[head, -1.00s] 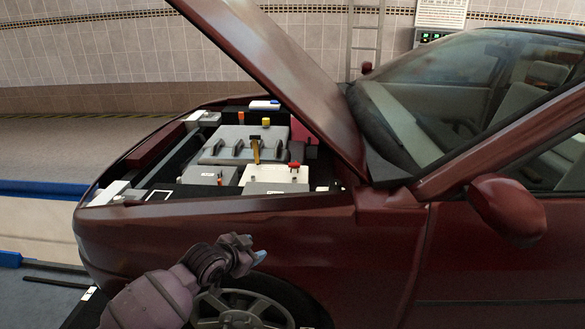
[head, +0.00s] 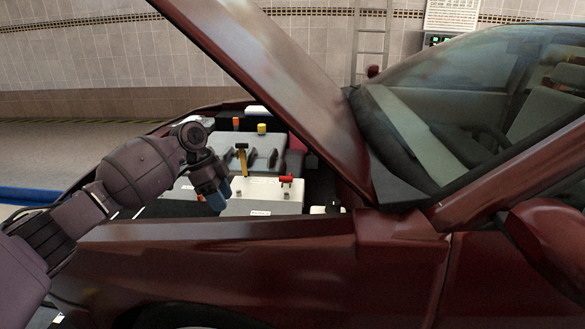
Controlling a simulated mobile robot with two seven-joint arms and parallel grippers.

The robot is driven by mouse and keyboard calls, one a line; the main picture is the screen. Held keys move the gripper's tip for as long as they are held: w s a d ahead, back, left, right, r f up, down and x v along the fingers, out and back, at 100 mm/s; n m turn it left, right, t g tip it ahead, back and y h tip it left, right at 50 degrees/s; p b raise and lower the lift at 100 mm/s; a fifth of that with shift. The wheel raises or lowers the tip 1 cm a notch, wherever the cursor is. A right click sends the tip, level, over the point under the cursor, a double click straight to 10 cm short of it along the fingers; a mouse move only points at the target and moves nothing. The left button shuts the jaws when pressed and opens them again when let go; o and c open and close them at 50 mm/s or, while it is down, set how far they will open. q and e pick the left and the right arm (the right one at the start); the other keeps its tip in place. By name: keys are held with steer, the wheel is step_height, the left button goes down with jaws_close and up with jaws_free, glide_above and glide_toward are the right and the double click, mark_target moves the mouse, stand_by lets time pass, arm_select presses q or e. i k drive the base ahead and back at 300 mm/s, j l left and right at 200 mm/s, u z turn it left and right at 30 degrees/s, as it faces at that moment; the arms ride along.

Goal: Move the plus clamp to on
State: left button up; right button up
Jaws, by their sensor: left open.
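The red plus clamp (head: 286,180) is at the top right of a pale battery box (head: 262,205) in the engine bay, in the head view. I cannot tell how firmly it sits on a post. My left gripper (head: 218,196), with blue fingertips, is open and empty over the left part of the battery, apart from the clamp and to its left. It hides part of the bay behind it. My right gripper is not in view.
The raised maroon hood (head: 270,65) slants over the bay on the right. The maroon fender (head: 250,265) edges the bay in front. A grey engine cover (head: 262,150) and a yellow-brown upright handle (head: 242,158) stand behind the battery.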

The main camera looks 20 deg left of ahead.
mark_target(284, 179)
steer(key=i, duration=1.1)
